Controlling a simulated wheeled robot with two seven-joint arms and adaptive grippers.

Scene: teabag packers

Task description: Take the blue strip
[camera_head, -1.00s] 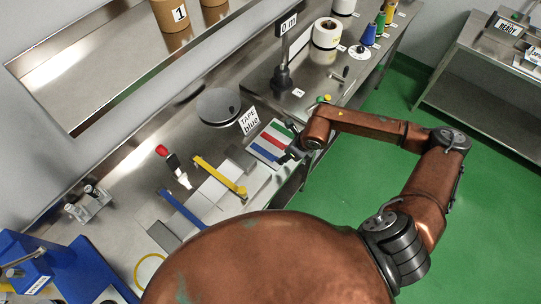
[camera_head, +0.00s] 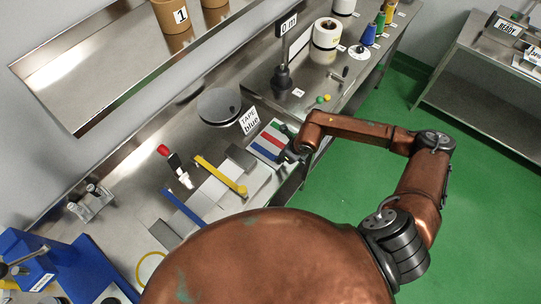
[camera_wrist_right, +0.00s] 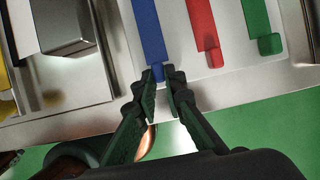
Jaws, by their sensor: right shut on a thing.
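The blue strip (camera_wrist_right: 147,32) lies on a pale plate beside the red strip (camera_wrist_right: 203,25) and the green strip (camera_wrist_right: 258,20) in the right wrist view. In the head view the blue strip (camera_head: 264,152) is at the left of the three. My right gripper (camera_wrist_right: 161,72) is shut on the near end of the blue strip. In the head view my right gripper (camera_head: 286,157) is at the plate's near edge, partly hidden by its own arm. My left gripper is not in view.
A sign reading "TAPE blue" (camera_head: 249,121) stands behind the strips. A grey block (camera_head: 240,157) and a yellow-handled tool (camera_head: 220,175) are to their left. A round grey disc (camera_head: 219,105) is behind. Green floor (camera_head: 345,215) is open to the right.

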